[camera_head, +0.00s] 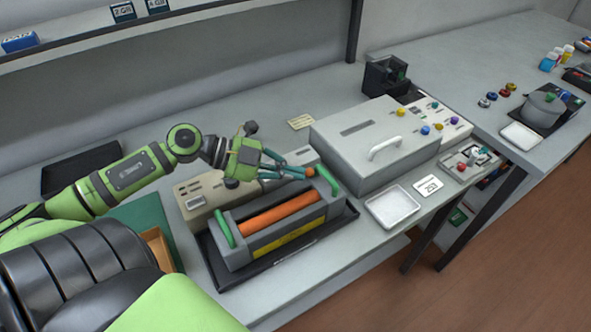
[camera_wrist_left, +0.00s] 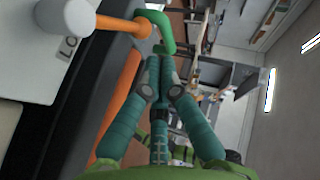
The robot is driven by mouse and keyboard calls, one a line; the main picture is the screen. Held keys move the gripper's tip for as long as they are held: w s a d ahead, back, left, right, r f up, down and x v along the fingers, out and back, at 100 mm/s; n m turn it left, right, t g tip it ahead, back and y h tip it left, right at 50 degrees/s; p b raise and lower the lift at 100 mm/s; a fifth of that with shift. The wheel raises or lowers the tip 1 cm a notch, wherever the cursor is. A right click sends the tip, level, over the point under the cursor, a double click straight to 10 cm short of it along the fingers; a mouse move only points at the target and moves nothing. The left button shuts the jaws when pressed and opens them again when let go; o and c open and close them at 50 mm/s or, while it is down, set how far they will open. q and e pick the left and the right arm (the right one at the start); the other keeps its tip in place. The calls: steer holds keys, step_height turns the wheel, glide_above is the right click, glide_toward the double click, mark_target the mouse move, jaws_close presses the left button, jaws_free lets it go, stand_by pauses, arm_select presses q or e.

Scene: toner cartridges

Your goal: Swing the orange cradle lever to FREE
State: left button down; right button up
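The grey cradle (camera_head: 243,253) holds a long orange roller (camera_head: 282,213) and has a green handle at each end, the right one (camera_head: 327,182) also showing in the wrist view (camera_wrist_left: 167,38). The orange lever (camera_wrist_left: 112,23) runs from a pale round hub (camera_wrist_left: 66,14) to an orange ball knob, which shows in the head view (camera_head: 310,172). A partly cut-off label starting "LO" (camera_wrist_left: 68,46) lies near the hub. My left gripper (camera_head: 298,171) has its teal fingers together, tips (camera_wrist_left: 160,58) close beside the knob; contact is unclear. My right gripper is out of view.
The cradle sits on a black tray (camera_head: 226,284). A beige unit (camera_head: 193,202) stands behind it. A large grey box with a white handle (camera_head: 350,165), a white tray (camera_head: 392,208) and a number card (camera_head: 427,189) are to the right. A shelf runs above.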

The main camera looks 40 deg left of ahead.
arm_select(q)
steer(key=shift+w+f, duration=0.4)
steer(key=shift+w, duration=0.15)
steer(key=w+n+t+y+p, duration=0.1)
steer(key=p, duration=0.3)
steer(key=n+t+y+p, duration=0.1)
steer(key=p, duration=0.4)
steer(key=shift+w+d+r+n, duration=0.15)
steer(key=shift+w+r+n, duration=0.2)
steer(key=shift+n, duration=0.05)
steer(key=shift+w+f+p, duration=0.1)
steer(key=shift+w+p, duration=0.05)
steer(key=shift+p, duration=0.15)
steer(key=shift+f, duration=0.25)
steer(key=shift+r, duration=0.1)
steer(key=shift+w, duration=0.15)
